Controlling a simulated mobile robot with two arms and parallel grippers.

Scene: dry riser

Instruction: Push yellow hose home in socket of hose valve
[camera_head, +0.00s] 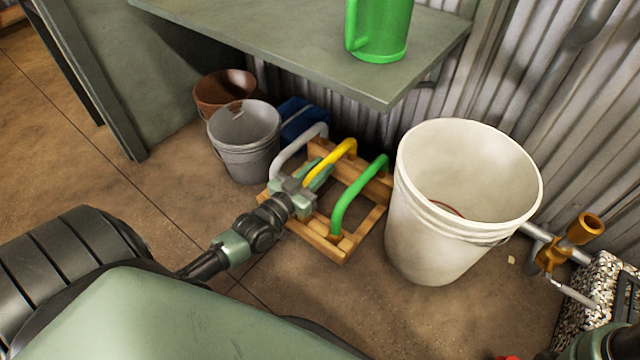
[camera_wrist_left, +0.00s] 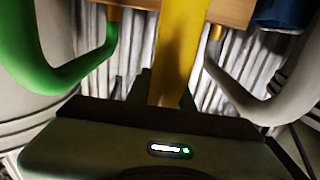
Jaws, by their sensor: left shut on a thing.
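The yellow hose (camera_head: 340,152) is a short bent piece standing in a wooden rack (camera_head: 345,245), between a grey hose (camera_head: 297,150) and a green hose (camera_head: 357,192). My left gripper (camera_head: 318,178) is at the rack and shut on the yellow hose. In the left wrist view the yellow hose (camera_wrist_left: 180,50) runs up from between the fingers, whose tips are hard to make out. The hose valve (camera_head: 550,257) is orange-brown, on a pipe at the far right, with its round socket (camera_head: 590,221) facing up.
A large white bucket (camera_head: 425,235) stands between the rack and the valve. A grey bucket (camera_head: 245,155) and a brown pot (camera_head: 215,92) are left of the rack. A grey bench (camera_head: 300,45) with a green jug (camera_head: 380,35) overhangs behind. Floor in front of the rack is clear.

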